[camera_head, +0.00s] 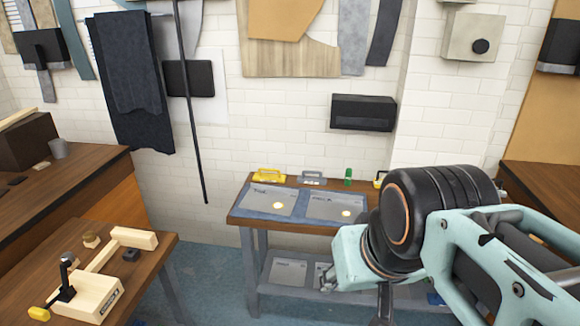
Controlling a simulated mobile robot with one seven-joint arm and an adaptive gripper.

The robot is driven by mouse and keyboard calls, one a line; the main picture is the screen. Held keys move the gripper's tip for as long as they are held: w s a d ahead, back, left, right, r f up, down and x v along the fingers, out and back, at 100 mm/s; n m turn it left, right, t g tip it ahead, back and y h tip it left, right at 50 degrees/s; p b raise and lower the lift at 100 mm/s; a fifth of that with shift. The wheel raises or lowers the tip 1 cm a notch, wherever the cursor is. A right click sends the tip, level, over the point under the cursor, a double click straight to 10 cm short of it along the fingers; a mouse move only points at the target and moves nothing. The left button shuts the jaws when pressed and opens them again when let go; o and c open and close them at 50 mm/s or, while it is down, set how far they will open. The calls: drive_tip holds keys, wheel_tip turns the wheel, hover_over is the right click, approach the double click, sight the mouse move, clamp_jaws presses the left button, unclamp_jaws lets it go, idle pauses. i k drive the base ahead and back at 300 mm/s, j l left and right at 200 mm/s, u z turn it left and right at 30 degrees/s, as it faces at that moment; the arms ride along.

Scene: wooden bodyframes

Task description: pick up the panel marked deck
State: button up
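Two flat grey panels lie side by side on the bench at the middle back: a left panel (268,202) and a right panel (335,207). Each has small dark lettering at its upper left and a round pale-yellow spot. The lettering is too small to read surely, so I cannot tell which is marked deck. Another grey panel (289,271) with lettering lies on the shelf below. My mint and black arm fills the lower right, in front of the bench's right part. My gripper's fingers cannot be made out clearly.
The bench (236,217) also carries a yellow-handled tool (269,175), a grey-handled tool (312,178) and a green item (348,176) along its back. A wooden table (160,262) with pale wood pieces stands at the left front. Blue floor shows between the tables.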

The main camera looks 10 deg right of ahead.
sight(324, 205)
drive_tip(key=i+l+u, duration=0.15)
drive_tip(key=i+l, duration=0.85)
drive_tip(key=i, duration=0.15)
drive_tip(key=i+l, duration=0.1)
drive_tip(key=i, duration=0.2)
drive_tip(key=i+l+u, duration=0.1)
drive_tip(key=i, duration=0.25)
drive_tip(key=l, duration=0.35)
